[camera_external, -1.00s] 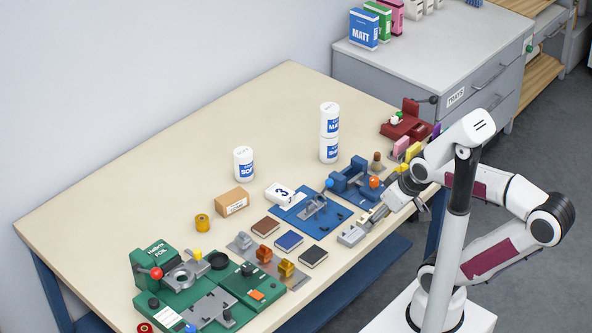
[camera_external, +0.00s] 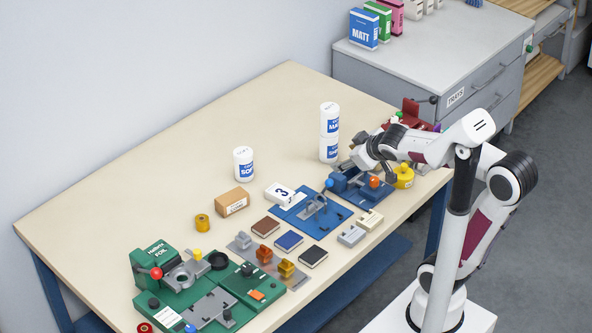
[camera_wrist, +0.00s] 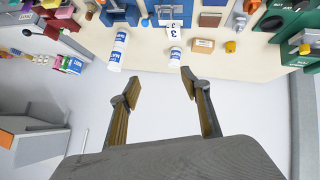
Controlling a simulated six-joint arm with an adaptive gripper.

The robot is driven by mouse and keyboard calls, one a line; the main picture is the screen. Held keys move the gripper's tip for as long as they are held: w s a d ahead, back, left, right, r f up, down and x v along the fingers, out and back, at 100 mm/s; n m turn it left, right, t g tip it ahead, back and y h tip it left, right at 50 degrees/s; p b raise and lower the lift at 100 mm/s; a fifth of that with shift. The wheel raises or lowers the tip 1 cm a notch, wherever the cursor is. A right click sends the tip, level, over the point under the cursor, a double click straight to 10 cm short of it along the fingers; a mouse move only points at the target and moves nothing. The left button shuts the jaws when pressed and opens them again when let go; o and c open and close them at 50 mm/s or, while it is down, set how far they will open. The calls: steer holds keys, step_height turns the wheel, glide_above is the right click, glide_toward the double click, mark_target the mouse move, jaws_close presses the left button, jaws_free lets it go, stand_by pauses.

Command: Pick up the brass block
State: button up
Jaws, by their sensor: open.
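A brass-coloured block (camera_external: 286,268) sits on a flat grey-brown holder near the front edge of the table in the external view. A copper-orange block (camera_external: 264,254) and a grey block (camera_external: 243,240) sit beside it in a row. I cannot make out the brass block in the wrist view. My gripper (camera_external: 369,164) is above the blue fixture toward the table's right end, well away from the brass block. In the wrist view my gripper (camera_wrist: 160,83) is open, its two fingers wide apart with nothing between them.
The green foil machine (camera_external: 157,258) stands left of the block. A blue fixture (camera_external: 350,183), stacked white cans (camera_external: 329,130) and a red vise are near my arm. The table's back left is clear.

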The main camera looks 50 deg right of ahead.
steer(key=w+r+n+t, duration=0.1)
steer(key=w+n+t, duration=0.1)
steer(key=w, duration=0.7)
steer(key=w+a+f+n+y, duration=0.3)
steer(key=w+y, duration=0.1)
steer(key=w, duration=0.2)
steer(key=w+a+f+n+y, duration=0.3)
steer(key=w+f+n, duration=0.1)
steer(key=w, duration=0.2)
steer(key=s+a+f+n+g+y, duration=0.2)
steer(key=a+f+n+g+y, duration=0.25)
steer(key=f, duration=0.55)
steer(key=s+f+g+y, duration=0.1)
steer(key=s+f+g, duration=0.1)
steer(key=s+f, duration=0.1)
steer(key=s+a+f+g+y, duration=0.1)
steer(key=s+f+g, duration=0.2)
steer(key=s, duration=0.2)
steer(key=s+a+f+n+g+y, duration=0.1)
steer(key=s+f+g+y, duration=0.1)
steer(key=s+f, duration=0.1)
steer(key=shift+s+f+g, duration=0.25)
steer(key=shift+s+f, duration=0.05)
steer(key=shift+s, duration=0.3)
steer(key=shift+s+f, duration=0.1)
steer(key=shift+s, duration=0.15)
steer(key=shift+a, duration=0.1)
